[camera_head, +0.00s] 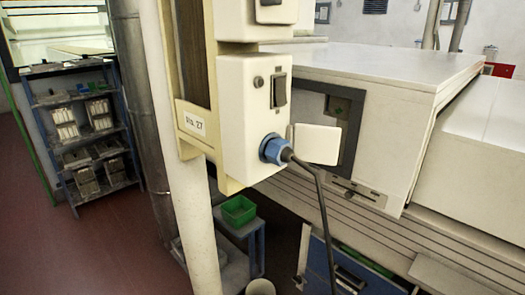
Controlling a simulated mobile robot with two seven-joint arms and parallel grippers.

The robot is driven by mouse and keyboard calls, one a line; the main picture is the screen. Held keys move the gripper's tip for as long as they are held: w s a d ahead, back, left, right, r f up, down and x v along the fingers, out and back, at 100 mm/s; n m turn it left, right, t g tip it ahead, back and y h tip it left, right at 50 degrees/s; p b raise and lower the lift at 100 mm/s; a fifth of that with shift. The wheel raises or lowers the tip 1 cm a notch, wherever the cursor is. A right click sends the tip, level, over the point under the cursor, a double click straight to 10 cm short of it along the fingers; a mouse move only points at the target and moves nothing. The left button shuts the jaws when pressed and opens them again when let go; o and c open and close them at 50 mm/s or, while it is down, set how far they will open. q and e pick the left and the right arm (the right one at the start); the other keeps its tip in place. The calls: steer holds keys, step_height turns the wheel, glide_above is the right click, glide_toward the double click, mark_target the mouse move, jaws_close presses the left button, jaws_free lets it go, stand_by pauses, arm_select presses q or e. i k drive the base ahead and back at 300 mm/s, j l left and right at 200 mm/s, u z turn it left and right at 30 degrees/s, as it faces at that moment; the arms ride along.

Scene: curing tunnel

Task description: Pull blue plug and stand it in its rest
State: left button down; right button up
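The blue plug (275,149) sits in the lower front of a cream switch box (240,115). A black cable (322,220) runs from the plug's dark end down to the bottom edge of the view. A white flap (316,143) stands out right beside the plug, on its right. A pale round cup-like thing (260,287) shows partly at the bottom edge; I cannot tell whether it is the rest. Neither of my grippers is in view.
The switch box is on a pale post (190,215). A large white machine housing (380,75) fills the right side. A small stand with a green bin (238,211) is below the box. A shelf rack (85,130) stands at the left, with open red floor (60,250) in front.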

mark_target(279, 152)
steer(key=i+j, duration=0.2)
steer(key=j, duration=0.2)
steer(key=i+j, duration=0.2)
steer(key=j, duration=0.2)
steer(key=z, duration=1.85)
